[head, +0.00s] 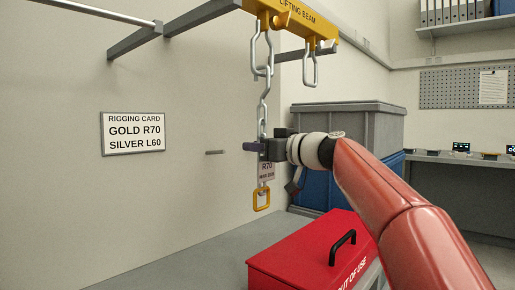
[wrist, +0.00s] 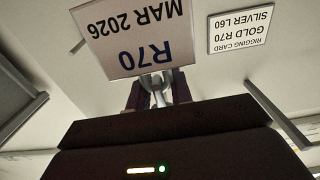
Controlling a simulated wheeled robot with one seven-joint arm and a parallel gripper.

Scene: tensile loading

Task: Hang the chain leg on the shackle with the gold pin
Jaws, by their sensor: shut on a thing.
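The yellow lifting beam (head: 295,17) is at the top of the head view. A left shackle (head: 253,58) and a right shackle (head: 304,70) hang under it; their pin colours are too small to tell. My gripper (head: 262,147) is shut on the chain leg (head: 263,113). The chain rises from my gripper to the left shackle and overlaps it; I cannot tell whether it is hooked on. A tag (head: 267,170) and a yellow end ring (head: 261,199) hang below my gripper. The wrist view shows the tag (wrist: 130,30) reading R70, upside down, and a link (wrist: 160,85) between the fingers.
The wall card (head: 133,133) reads GOLD R70, SILVER L60. A red out-of-use box (head: 300,257) stands below my arm. A grey bin (head: 345,122) stands behind my gripper. A short peg (head: 215,152) sticks out from the wall to the left.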

